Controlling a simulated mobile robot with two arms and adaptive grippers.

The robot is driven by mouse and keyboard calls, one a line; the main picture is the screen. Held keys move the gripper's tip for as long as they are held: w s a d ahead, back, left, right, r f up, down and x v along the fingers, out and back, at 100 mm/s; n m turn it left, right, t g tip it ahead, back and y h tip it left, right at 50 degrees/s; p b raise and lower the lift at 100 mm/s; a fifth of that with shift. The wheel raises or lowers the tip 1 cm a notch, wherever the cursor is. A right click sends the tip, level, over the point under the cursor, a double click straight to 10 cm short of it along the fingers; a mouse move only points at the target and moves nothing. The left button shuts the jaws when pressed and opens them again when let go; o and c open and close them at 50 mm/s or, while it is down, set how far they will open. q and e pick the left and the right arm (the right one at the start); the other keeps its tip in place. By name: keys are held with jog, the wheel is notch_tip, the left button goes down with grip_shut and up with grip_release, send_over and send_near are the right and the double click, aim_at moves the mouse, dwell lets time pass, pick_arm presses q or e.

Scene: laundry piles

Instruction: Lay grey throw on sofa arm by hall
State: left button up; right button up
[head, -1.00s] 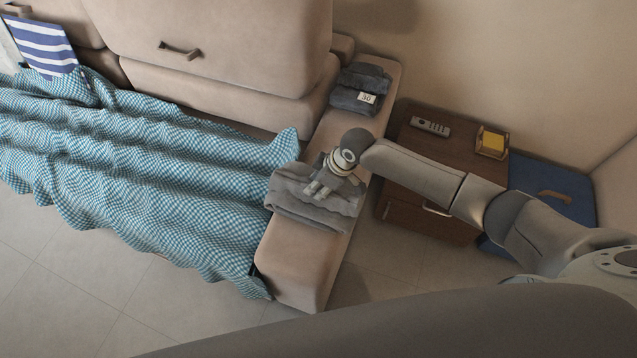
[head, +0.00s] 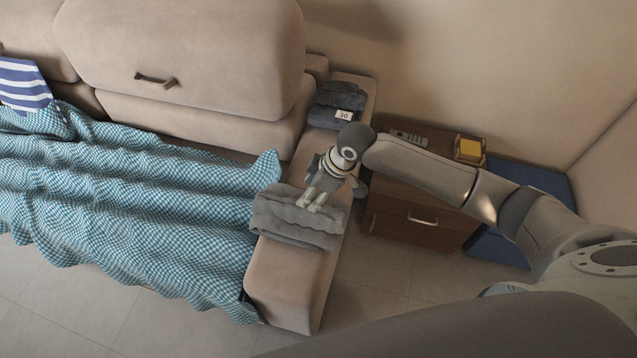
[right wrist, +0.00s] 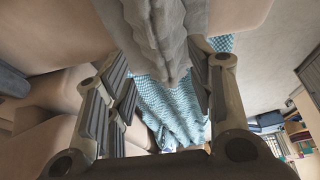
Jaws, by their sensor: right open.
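The grey throw (head: 290,218) lies folded over the sofa arm (head: 283,285), with its edge hanging down the side. My right gripper (head: 316,203) is at the throw's upper right part, its fingers pointing down over the cloth. In the right wrist view the two fingers (right wrist: 165,90) stand apart, and the throw (right wrist: 155,35) shows at the top, ahead of them. Whether the fingertips touch the cloth I cannot tell. My left gripper is not in view.
A blue checked blanket (head: 130,190) covers the seat. A dark folded cloth with a "30" tag (head: 338,105) lies farther back on the arm. A brown cabinet (head: 400,205) with a remote (head: 409,138) and a yellow-topped box (head: 469,150) stands right of the arm.

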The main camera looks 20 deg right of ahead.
jog(key=shift+v, duration=1.9)
